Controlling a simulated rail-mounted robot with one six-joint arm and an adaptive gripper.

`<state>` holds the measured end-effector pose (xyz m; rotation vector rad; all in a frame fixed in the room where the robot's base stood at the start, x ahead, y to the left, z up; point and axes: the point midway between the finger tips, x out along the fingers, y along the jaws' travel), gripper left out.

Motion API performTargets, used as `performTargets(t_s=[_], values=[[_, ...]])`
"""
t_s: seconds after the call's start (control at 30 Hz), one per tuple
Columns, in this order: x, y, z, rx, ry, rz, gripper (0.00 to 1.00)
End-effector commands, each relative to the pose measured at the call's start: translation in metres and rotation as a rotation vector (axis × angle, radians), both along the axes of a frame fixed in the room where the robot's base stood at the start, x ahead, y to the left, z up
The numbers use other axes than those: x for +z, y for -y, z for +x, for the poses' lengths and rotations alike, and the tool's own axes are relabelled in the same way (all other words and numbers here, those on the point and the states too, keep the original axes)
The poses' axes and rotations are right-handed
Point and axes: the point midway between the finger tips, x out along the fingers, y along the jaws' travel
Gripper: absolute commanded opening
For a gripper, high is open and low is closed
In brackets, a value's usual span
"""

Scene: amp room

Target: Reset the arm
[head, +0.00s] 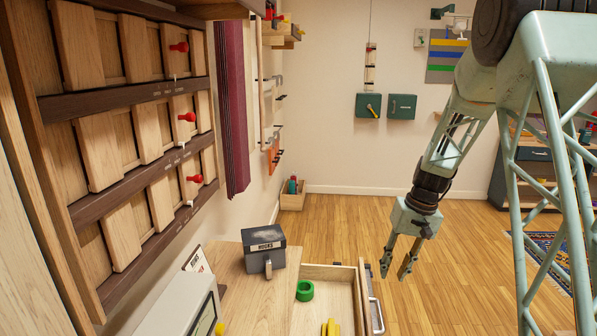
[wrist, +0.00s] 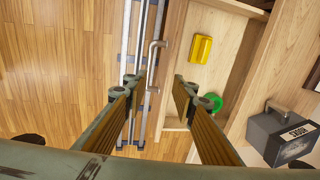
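My arm reaches in from the right in the head view. My gripper (head: 395,270) points down, with its two fingers apart and nothing between them. It hangs just right of an open wooden drawer (head: 338,285) and the drawer's metal handle (head: 375,315). The wrist view shows my gripper (wrist: 158,84) open, with the drawer's front edge and handle (wrist: 154,60) behind the gap between the fingers. I cannot tell the exact height above the handle.
A green ring (head: 305,290) and a yellow object (head: 330,328) are at the drawer. Open floor (head: 440,265) lies to the right.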

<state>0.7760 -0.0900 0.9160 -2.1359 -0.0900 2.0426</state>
Motion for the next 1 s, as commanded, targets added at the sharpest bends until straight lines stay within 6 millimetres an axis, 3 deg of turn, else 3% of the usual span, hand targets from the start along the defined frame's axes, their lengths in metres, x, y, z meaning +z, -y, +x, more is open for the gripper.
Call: performTargets(t_s=[0.4,1.0], values=[[0.077,-0.021,-0.042,0.016,0.034,-0.023,0.25],[0.167,-0.047,-0.116,0.033,0.081,-0.055,0.25]])
